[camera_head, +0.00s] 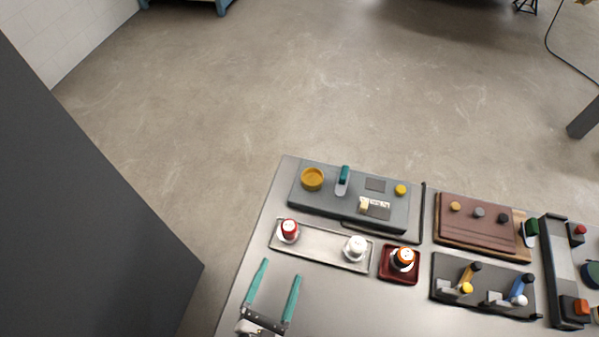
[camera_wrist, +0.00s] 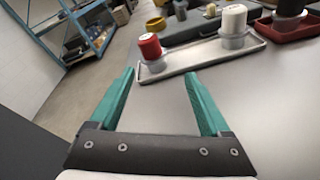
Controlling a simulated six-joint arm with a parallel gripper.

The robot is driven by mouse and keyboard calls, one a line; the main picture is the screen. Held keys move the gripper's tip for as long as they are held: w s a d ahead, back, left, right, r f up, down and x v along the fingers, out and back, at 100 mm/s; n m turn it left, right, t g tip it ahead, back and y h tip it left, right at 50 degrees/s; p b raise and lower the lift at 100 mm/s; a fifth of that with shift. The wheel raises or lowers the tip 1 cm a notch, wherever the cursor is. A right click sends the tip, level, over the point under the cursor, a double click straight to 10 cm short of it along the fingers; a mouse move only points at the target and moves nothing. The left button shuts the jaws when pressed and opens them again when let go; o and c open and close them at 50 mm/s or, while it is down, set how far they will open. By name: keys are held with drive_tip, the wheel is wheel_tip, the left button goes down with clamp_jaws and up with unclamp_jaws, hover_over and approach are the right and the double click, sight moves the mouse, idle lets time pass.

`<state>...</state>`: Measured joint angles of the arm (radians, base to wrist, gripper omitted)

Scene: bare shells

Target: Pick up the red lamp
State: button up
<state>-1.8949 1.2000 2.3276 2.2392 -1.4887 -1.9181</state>
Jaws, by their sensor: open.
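The red lamp (camera_head: 290,226) is a small red cylinder in a white round holder at the left end of a light metal tray (camera_head: 322,247). In the wrist view the red lamp (camera_wrist: 149,46) stands upright, ahead of the fingers and between their lines. My gripper (camera_head: 281,268) has two teal fingers, spread apart with nothing between them. It is in front of the tray, on the near side of the lamp and apart from it. In the wrist view my gripper (camera_wrist: 160,82) is open and empty.
A white lamp (camera_head: 356,244) in a holder stands at the tray's right end. A dark red tray (camera_head: 398,275) with an orange-topped black item is right of it. Behind is a grey panel (camera_head: 330,207) with a yellow ring (camera_head: 312,179). The near table surface is clear.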

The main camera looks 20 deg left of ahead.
sight(290, 220)
drive_tip(key=n+y, duration=0.1)
drive_tip(key=n, duration=0.1)
drive_tip(key=s+n+t, duration=0.1)
drive_tip(key=n, duration=0.1)
drive_tip(key=n+t+y, duration=0.1)
drive_tip(key=n, duration=0.1)
drive_tip(key=shift+s+d+r+y, duration=0.15)
drive_tip(key=shift+d+r+y, duration=0.15)
drive_tip(key=shift+d+r, duration=0.1)
drive_tip(key=w, duration=0.3)
drive_tip(key=w+a, duration=0.1)
drive_tip(key=w, duration=0.5)
drive_tip(key=shift+w+a, duration=0.2)
drive_tip(key=shift+w, duration=0.15)
drive_tip(key=w, duration=0.4)
drive_tip(key=w+a, duration=0.1)
drive_tip(key=shift+w+f, duration=0.25)
drive_tip(key=shift+w, duration=0.15)
clamp_jaws()
